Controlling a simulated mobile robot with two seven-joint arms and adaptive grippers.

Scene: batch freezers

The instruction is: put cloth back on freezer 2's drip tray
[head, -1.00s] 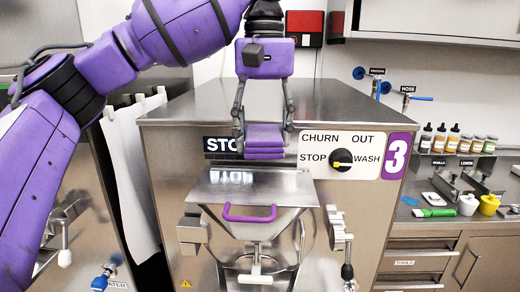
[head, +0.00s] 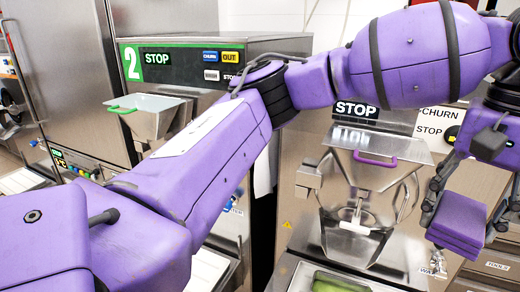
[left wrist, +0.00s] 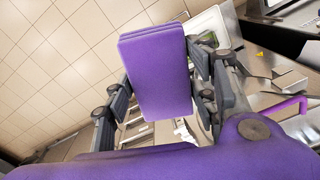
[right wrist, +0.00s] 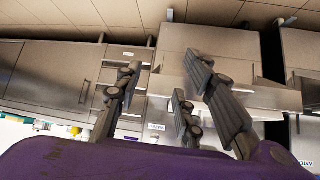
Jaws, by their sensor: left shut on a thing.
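A folded purple cloth (head: 457,224) is held in my left gripper (head: 466,205) at the right of the head view, in the air to the right of freezer 3's hopper. In the left wrist view the cloth (left wrist: 155,75) lies between the two fingers. Freezer 2 (head: 195,65), with a green number 2, stands at the left of the head view. My left arm crosses in front of its lower part, so I cannot make out its drip tray clearly. My right gripper (right wrist: 160,85) has its fingers apart and nothing between them; it is outside the head view.
The middle freezer's steel hopper (head: 375,185) has a purple handle. Below it stands a tray or tub (head: 335,282) with green contents. Freezer 2's hopper (head: 150,112) has a green handle. Steel drawers (head: 495,265) stand at the lower right.

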